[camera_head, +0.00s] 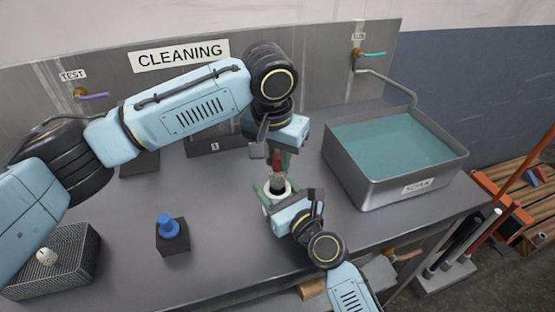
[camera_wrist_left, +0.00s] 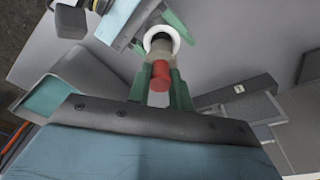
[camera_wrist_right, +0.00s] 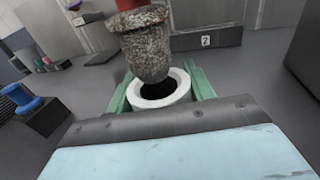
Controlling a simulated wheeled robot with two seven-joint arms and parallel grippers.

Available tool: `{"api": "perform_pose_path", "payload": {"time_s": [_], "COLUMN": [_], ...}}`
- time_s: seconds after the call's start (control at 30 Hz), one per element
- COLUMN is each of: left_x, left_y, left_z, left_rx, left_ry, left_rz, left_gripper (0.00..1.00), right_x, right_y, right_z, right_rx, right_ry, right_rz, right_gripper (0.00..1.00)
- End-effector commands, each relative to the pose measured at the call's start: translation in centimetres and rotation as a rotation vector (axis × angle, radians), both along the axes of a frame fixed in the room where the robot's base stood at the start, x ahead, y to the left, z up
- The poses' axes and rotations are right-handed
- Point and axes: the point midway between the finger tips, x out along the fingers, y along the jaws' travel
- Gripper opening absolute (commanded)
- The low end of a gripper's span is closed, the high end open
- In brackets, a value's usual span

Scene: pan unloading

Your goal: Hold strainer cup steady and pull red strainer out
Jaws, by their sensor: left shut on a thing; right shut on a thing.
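The red strainer (camera_head: 277,160) has a grey mesh lower part (camera_wrist_right: 146,50). My left gripper (camera_head: 285,157) is shut on its red top from above; the green fingers also flank the red top in the left wrist view (camera_wrist_left: 160,85). The strainer cup (camera_head: 281,193) is white with a dark round opening, shown clearly in the right wrist view (camera_wrist_right: 160,92). My right gripper (camera_head: 270,191) is shut around the cup with a green finger on each side. The mesh hangs upright over the cup's opening; its tip looks at or above the rim, and any gap is hard to judge.
A grey tub of teal liquid (camera_head: 350,165) labelled SOAK stands to the right. A blue object sits on a black block (camera_head: 172,243) at front left. A mesh basket (camera_head: 70,275) stands at the far left. The counter between block and cup is clear.

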Motion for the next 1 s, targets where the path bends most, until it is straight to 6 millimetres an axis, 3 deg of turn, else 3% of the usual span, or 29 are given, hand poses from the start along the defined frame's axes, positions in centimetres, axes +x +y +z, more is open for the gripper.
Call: {"api": "perform_pose_path", "payload": {"time_s": [0.4,0.77,0.8,0.93,1.0], "left_x": [0.0,0.0,0.0,0.0,0.0], "left_y": [0.0,0.0,0.0,0.0,0.0], "left_z": [1.7,1.9,1.9,1.9,1.9], "left_rx": [-0.001,0.000,0.000,0.000,0.000], "left_ry": [-0.002,-0.001,-0.001,-0.001,-0.001], "left_rz": [0.000,-0.001,-0.001,-0.001,-0.001], "left_gripper": [0.00,0.00,0.00,0.00,0.00], "right_x": [0.0,0.0,0.0,0.0,0.0], "right_y": [0.0,0.0,0.0,0.0,0.0], "right_z": [-0.1,-0.1,-0.1,-0.1,-0.1], "right_rx": [-0.001,-0.001,-0.001,-0.001,-0.001], "right_ry": [0.000,0.000,0.000,0.000,0.001], "right_rz": [-0.001,-0.001,-0.001,0.000,0.000], "right_gripper": [0.26,0.26,0.58,0.75,0.78]}}
